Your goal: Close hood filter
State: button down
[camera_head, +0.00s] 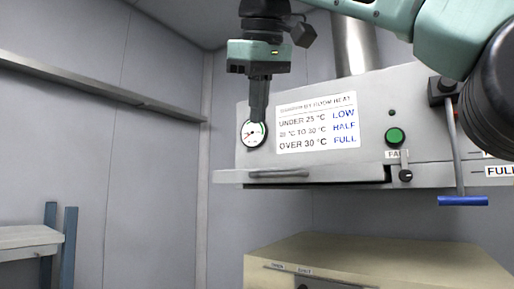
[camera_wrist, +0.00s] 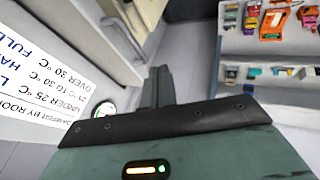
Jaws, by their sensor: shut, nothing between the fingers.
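The hood (camera_head: 345,95) is a grey box with a printed heat sign on its front. The hood filter (camera_head: 340,173) is a flat tray along the hood's lower left edge. Its front, with a bar handle (camera_head: 280,174), stands out from the hood, and a dark gap shows at its right end. In the wrist view a pale edge with a bar (camera_wrist: 124,38) looks like the same filter and handle. My gripper (camera_head: 258,117) points down, shut and empty, in front of the dial gauge and above the filter's left part. Its closed fingers (camera_wrist: 158,87) touch nothing visible.
The dial gauge (camera_head: 253,134) is partly behind my fingers. A green fan button (camera_head: 395,136) and a blue-handled lever (camera_head: 462,200) are at the right. A beige cabinet (camera_head: 370,262) stands below the hood. A shelf with coloured items (camera_wrist: 270,45) shows in the wrist view.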

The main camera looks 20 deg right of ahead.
jog(key=w+d+f, duration=0.4)
jog(key=w+f, duration=0.3)
jog(key=f, duration=0.1)
jog(key=shift+w+d+f, duration=0.2)
jog(key=shift+w+d, duration=0.1)
jog(key=shift+d, duration=0.1)
jog(key=shift+w+d, duration=0.1)
